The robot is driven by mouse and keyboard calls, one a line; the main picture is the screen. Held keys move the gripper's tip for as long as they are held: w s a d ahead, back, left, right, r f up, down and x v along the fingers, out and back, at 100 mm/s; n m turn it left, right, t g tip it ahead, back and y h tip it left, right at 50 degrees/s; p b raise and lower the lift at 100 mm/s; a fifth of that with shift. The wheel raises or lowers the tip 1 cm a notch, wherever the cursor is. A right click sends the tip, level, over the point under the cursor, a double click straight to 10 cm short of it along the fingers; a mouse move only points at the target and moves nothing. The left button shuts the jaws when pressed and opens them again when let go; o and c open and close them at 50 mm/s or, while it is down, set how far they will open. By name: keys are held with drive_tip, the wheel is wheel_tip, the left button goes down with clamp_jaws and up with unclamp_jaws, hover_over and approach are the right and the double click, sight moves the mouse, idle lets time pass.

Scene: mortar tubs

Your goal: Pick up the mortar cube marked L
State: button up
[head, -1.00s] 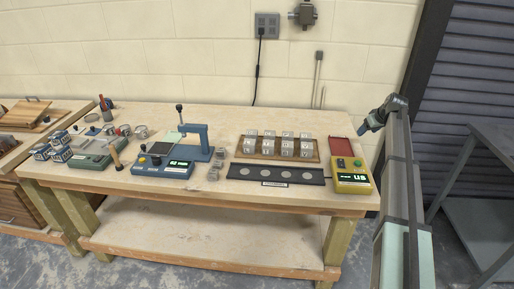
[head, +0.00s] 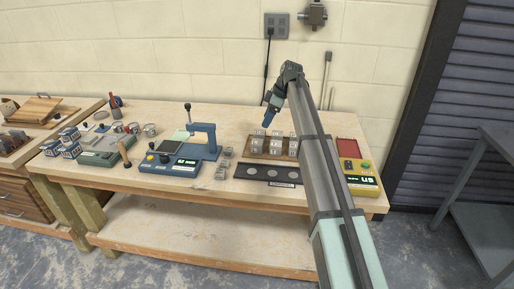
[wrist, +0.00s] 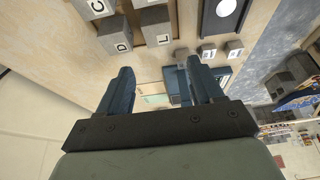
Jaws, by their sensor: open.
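The grey mortar cube marked L (wrist: 156,22) shows near the top middle of the wrist view, with its letter facing the camera. A cube marked D (wrist: 116,36) stands to its left and a cube marked C (wrist: 94,8) lies at the upper left. In the head view the cubes stand in rows on a brown wooden tray (head: 253,154); their letters are too small to read there. My gripper (wrist: 158,72) is open and empty, with both blue fingers apart. In the head view my gripper (head: 268,124) hangs above the tray's back left; my arm hides its right part.
A black strip with round pale spots (head: 244,172) lies in front of the tray. A blue press device (head: 206,140) and several loose grey cubes (head: 222,168) stand left. A yellow device with a green display (head: 365,186) stands right. The wall rises behind the bench.

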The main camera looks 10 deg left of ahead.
sight(257, 142)
drive_tip(key=x, duration=0.8)
drive_tip(key=shift+a+f, duration=0.1)
drive_tip(key=shift+f, duration=0.05)
drive_tip(key=shift+d+x, duration=0.15)
drive_tip(key=shift+x, duration=1.15)
drive_tip(key=shift+d+x, duration=0.2)
drive_tip(key=shift+x, duration=1.15)
drive_tip(key=shift+w+f, duration=0.1)
drive_tip(key=shift+f, duration=0.05)
drive_tip(key=shift+c, duration=0.3)
drive_tip(key=c, duration=0.9)
drive_tip(key=shift+o, duration=0.2)
